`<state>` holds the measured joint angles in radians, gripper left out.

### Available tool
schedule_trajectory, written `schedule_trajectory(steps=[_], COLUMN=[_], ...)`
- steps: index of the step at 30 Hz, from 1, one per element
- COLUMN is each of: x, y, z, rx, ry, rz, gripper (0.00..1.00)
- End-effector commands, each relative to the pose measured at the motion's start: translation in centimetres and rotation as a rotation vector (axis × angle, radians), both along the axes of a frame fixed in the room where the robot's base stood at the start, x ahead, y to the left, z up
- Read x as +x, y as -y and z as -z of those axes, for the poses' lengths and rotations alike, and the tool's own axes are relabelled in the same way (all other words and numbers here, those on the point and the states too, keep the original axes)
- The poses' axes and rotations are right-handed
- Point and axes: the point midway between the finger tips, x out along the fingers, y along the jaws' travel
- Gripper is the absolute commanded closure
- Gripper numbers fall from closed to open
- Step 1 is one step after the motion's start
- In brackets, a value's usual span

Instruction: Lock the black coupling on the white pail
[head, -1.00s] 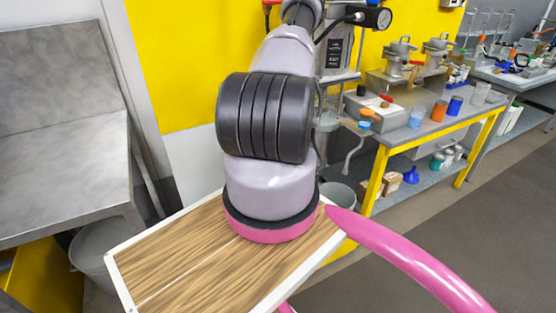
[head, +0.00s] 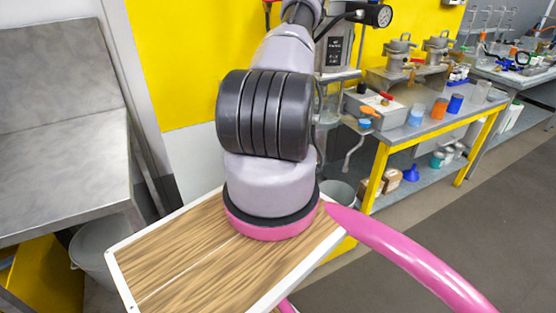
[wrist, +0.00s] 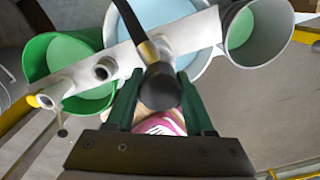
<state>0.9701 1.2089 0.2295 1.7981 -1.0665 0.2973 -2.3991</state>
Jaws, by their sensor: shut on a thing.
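In the wrist view my gripper (wrist: 161,82) has its two dark green fingers shut on a round black part, which looks like the black coupling (wrist: 160,92). A black bar runs up and left from this part, across a pale grey beam (wrist: 205,30). Behind the beam are a middle pail with a pale rim and light blue contents (wrist: 155,12), a green pail (wrist: 40,62) at left and a pale grey-white pail (wrist: 276,40) at right. I cannot tell how the coupling is seated. The head view does not show my gripper.
The grey beam has open pipe stubs (wrist: 105,68) left of my gripper. In the head view, a steel bench (head: 70,175) stands at left and a yellow-legged worktable (head: 430,125) with pots and jars at right.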

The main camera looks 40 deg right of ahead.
Motion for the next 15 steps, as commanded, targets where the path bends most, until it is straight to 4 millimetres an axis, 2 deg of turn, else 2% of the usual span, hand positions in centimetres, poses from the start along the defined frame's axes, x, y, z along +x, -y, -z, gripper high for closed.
schedule_trajectory(steps=[15], x=[0.0], y=[0.0], z=[2.0], rx=[0.001], ry=[0.001], rz=[0.000], gripper=[1.00])
